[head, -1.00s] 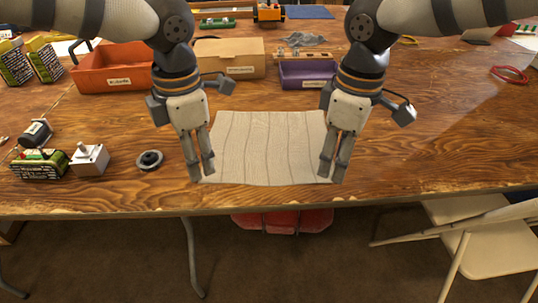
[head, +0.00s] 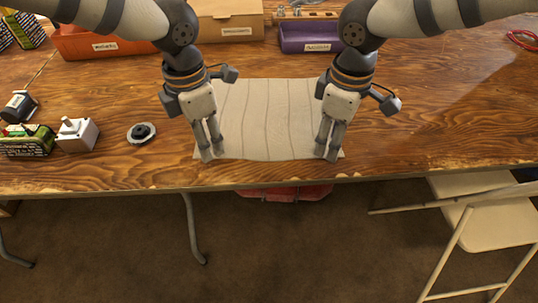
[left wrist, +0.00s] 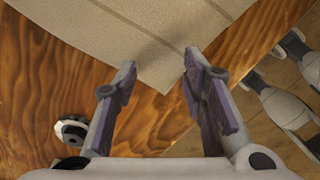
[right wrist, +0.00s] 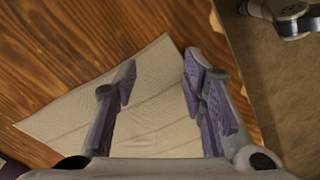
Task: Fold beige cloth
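The beige cloth (head: 268,115) lies flat and spread out on the wooden table, its near edge close to the table's front edge. My left gripper (head: 212,157) is over the cloth's near left corner. In the left wrist view its fingers (left wrist: 155,95) are apart with nothing between them, and the cloth (left wrist: 150,35) lies beyond the tips. My right gripper (head: 328,157) is over the near right corner. In the right wrist view its fingers (right wrist: 155,85) are apart above the cloth (right wrist: 155,125). Whether any fingertip touches the cloth is unclear.
An orange bin (head: 95,42), a cardboard box (head: 228,22) and a purple bin (head: 308,37) stand behind the cloth. A dark round part (head: 141,132) and a grey switch box (head: 77,135) lie to the left. A folding chair (head: 490,215) stands at front right.

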